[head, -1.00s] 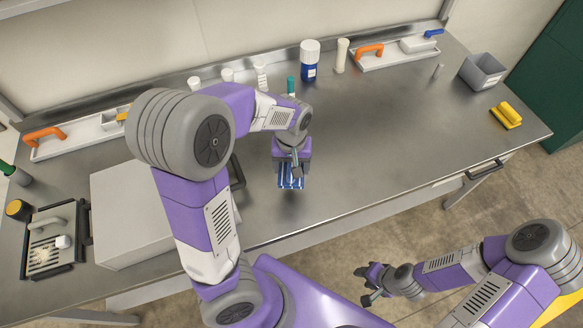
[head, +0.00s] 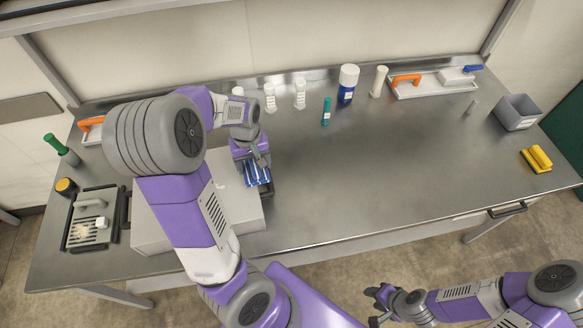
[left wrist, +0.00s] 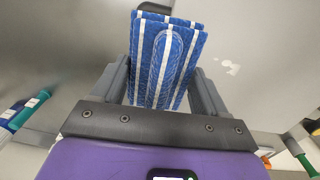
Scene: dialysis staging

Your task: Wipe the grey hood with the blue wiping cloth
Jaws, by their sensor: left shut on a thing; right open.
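The blue-and-white striped wiping cloth (head: 257,175) hangs from my left gripper (head: 258,161), over or beside the right edge of a light grey box-like hood (head: 235,205). My left arm hides part of the hood, and I cannot tell whether the cloth touches it. In the left wrist view the folded cloth (left wrist: 165,60) sits between the two fingers, which are shut on it. A grey surface behind it carries whitish marks (left wrist: 228,67). My right gripper (head: 376,304) is open and empty, in front of the bench.
A dark tray (head: 92,222) lies left of the hood. White bottles (head: 299,95), a teal tube (head: 326,111) and a blue-white bottle (head: 347,84) stand at the back. A white tray (head: 432,84), grey bin (head: 517,112) and yellow item (head: 536,159) are right. The bench's centre-right (head: 400,170) is clear.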

